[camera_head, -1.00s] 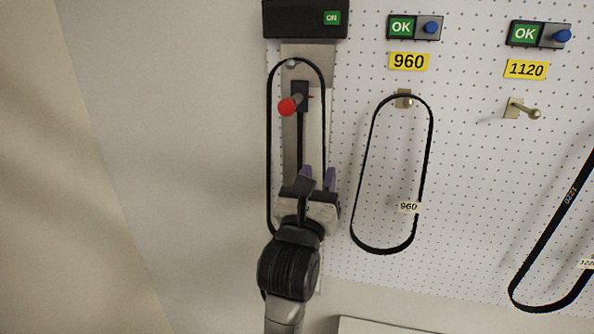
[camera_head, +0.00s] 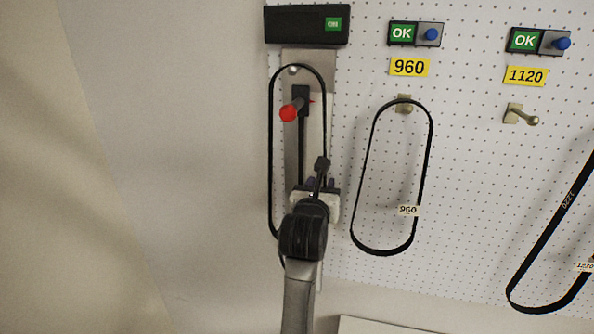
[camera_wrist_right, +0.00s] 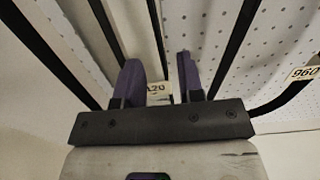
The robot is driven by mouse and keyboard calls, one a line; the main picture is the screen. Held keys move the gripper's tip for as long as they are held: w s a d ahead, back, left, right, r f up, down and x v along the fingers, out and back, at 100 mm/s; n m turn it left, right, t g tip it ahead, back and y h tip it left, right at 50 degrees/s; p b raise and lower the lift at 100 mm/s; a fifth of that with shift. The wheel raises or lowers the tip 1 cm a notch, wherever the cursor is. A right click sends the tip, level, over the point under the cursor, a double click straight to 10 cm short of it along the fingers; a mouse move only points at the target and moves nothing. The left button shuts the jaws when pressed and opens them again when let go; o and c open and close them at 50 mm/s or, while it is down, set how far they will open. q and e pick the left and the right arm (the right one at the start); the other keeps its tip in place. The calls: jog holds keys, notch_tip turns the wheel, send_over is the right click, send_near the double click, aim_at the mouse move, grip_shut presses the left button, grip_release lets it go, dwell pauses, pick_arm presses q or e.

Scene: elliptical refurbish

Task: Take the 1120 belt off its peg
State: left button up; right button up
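The peg (camera_head: 522,116) under the yellow 1120 label (camera_head: 526,76) is bare in the head view. A black belt (camera_head: 271,150) loops around the metal plate at left, below the black ON box. My right gripper (camera_head: 321,184) is in front of the lower part of this loop. In its wrist view the two purple fingers (camera_wrist_right: 158,75) stand apart with nothing clearly gripped. My left gripper is not in view.
A red-knobbed lever (camera_head: 289,113) sits on the metal plate (camera_head: 318,62). The 960 belt (camera_head: 430,150) hangs on its peg just right of my gripper. A belt marked 1220 (camera_head: 567,200) hangs at the right edge. The wall at left is bare.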

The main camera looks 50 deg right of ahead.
aim_at(325, 180)
jog(key=shift+p+x, duration=1)
jog(key=shift+x, duration=1.35)
jog(key=shift+d, duration=0.5)
grip_shut()
